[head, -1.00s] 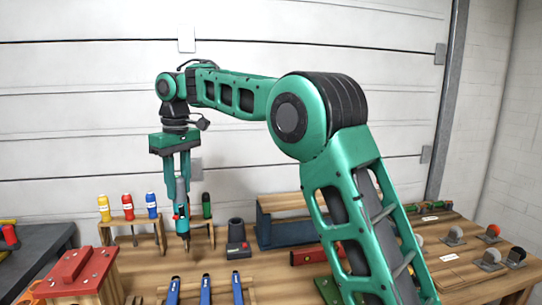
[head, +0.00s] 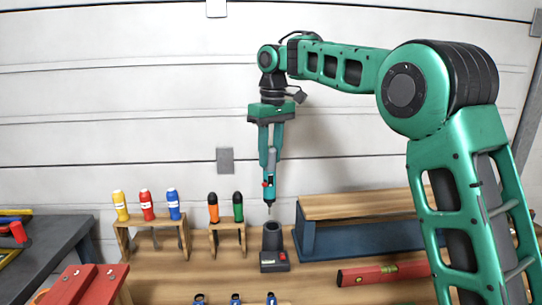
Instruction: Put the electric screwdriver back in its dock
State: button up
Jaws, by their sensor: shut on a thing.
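My gripper (head: 270,140) is shut on the electric screwdriver (head: 269,181), a grey and dark teal tool with a small red part. The screwdriver hangs upright, with its bit pointing down. The dock (head: 272,240) is a dark grey cylindrical cup on the bench, with a base that has a red button. The screwdriver's tip is above the dock's opening in the picture and apart from it. Whether it is exactly in line in depth I cannot tell.
A smaller rack holds orange and green-handled screwdrivers (head: 225,207). A blue and wood toolbox (head: 360,223) stands at right, with a red level (head: 383,273) before it. A red vise (head: 88,285) is front left.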

aim_at(273, 189)
jog(key=shift+d, duration=0.4)
jog(key=shift+f, duration=1.35)
jog(key=shift+s+f, duration=0.1)
jog(key=shift+f, duration=0.2)
jog(key=shift+f, duration=2.3)
jog(key=shift+f, duration=1.65)
